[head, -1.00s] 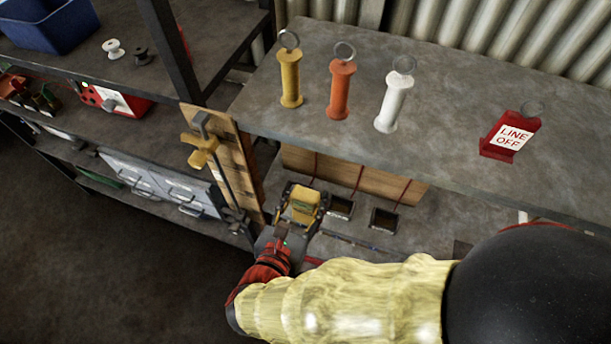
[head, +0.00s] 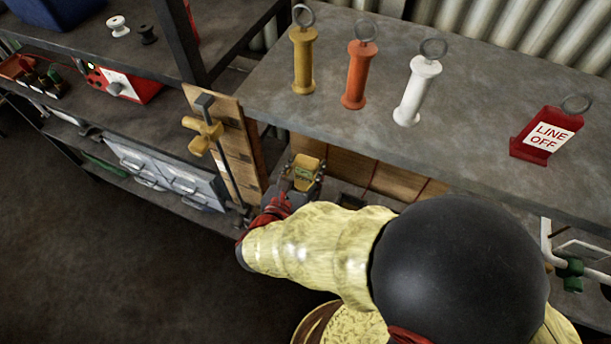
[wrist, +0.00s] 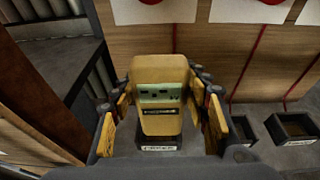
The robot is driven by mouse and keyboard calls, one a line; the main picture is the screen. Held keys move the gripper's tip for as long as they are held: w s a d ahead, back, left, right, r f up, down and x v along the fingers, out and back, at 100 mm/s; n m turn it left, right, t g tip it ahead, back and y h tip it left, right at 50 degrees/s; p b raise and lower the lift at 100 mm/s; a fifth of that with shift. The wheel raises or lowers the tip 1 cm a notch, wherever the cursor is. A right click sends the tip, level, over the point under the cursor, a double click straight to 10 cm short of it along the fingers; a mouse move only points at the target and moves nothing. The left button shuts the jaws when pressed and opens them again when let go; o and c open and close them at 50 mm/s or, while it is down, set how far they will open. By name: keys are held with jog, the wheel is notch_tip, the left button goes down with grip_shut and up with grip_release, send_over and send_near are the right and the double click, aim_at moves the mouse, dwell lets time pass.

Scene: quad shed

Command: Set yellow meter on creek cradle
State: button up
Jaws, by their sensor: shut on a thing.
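The yellow meter (wrist: 160,80) has a greenish panel on its face and stands upright between my gripper's fingers (wrist: 165,105) in the wrist view. My gripper is shut on it. In the head view the meter (head: 307,165) and my gripper (head: 303,178) are under the shelf edge, beside the wooden post. A dark cradle with a pale label (wrist: 158,148) shows just below the meter; its lettering is too small to read surely, so I cannot tell if it is the creek cradle. The meter hides most of it. I cannot tell whether they touch.
Two open black cradles (wrist: 292,128) (wrist: 238,128) stand to the right. A wooden back panel (wrist: 255,65) with red lines is behind. A wooden board (head: 230,140) with a yellow-handled clamp (head: 203,135) stands left. The shelf (head: 400,130) above holds three ringed handles and a red LINE OFF tag (head: 545,135).

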aim_at(302, 180)
jog(key=shift+w+a+f+b, duration=0.1)
jog(key=shift+w+f+b, duration=0.2)
jog(key=shift+w+f, duration=0.35)
jog(key=shift+f+b, duration=0.75)
jog(key=shift+f, duration=0.85)
jog(key=shift+f, duration=0.1)
jog(key=o, duration=1.3)
jog(key=shift+f, duration=0.1)
jog(key=shift+o, duration=0.4)
